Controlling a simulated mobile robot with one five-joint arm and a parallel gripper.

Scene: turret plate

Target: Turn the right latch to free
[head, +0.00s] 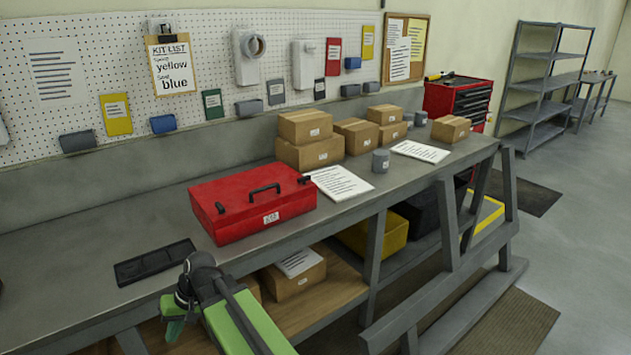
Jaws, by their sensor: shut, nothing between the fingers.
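A red toolbox (250,203) with a closed lid sits on the grey workbench. It has a black handle (265,188) on the lid and a white label (271,217) on its front. The right latch (304,180) is a small dark piece at the lid's right front corner; which way it is turned is too small to tell. The left latch (220,207) is a similar dark piece at the left front corner. My gripper (173,322) is at the bottom, in front of the bench edge, shut and empty, apart from the toolbox and left of both latches.
A black tray (155,262) lies on the bench left of the toolbox. White papers (340,183) lie right of it, with cardboard boxes (310,140) and grey cups (381,161) beyond. A pegboard (90,60) with a kit list stands behind. The bench's left part is mostly clear.

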